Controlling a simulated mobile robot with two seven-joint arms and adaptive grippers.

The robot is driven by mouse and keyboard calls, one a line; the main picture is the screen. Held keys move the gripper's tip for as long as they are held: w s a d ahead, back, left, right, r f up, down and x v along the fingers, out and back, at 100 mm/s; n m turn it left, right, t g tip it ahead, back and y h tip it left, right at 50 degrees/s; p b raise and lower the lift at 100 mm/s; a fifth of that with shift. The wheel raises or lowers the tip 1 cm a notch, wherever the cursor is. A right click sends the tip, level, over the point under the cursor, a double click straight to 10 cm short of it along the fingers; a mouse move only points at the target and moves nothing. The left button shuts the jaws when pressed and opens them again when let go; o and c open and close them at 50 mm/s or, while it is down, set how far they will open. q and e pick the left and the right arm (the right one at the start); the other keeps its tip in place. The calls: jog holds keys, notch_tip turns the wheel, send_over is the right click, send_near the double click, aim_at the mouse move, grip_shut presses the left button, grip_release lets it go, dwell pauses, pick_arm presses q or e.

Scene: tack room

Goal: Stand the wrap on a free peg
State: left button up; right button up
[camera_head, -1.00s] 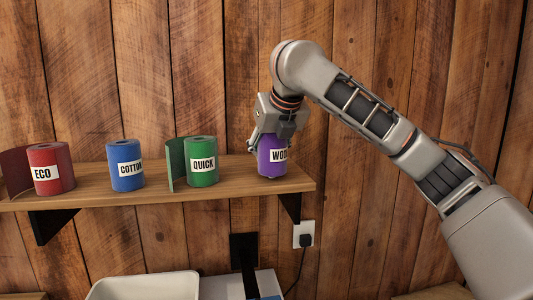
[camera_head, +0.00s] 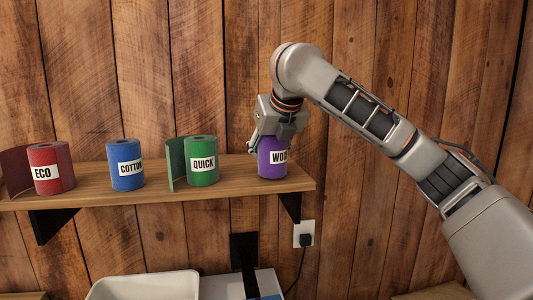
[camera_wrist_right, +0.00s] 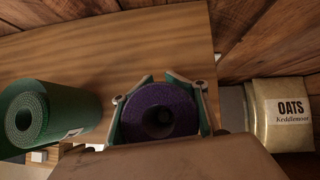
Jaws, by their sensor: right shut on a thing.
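A purple rolled wrap (camera_head: 270,171) stands upright at the right end of the wooden shelf, its white label partly readable as "WOO". My right gripper (camera_head: 272,142) comes from above and is shut on its upper part. In the right wrist view the purple roll (camera_wrist_right: 160,96) lies between both fingers, its dark centre hole facing the camera. I see no peg in these views. My left gripper is not in view.
The wooden shelf (camera_head: 238,181) also holds a red ECO roll (camera_head: 50,158), a blue COTTON roll (camera_head: 126,182) and a green QUICK roll (camera_head: 202,178). Below are a white tub (camera_head: 145,287) and a wall socket (camera_head: 304,228). An OATS bag (camera_wrist_right: 291,125) shows in the wrist view.

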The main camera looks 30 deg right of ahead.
jog(key=shift+f, duration=0.3)
jog(key=o, duration=1.1)
jog(key=shift+o, duration=0.2)
jog(key=shift+v, duration=5.5)
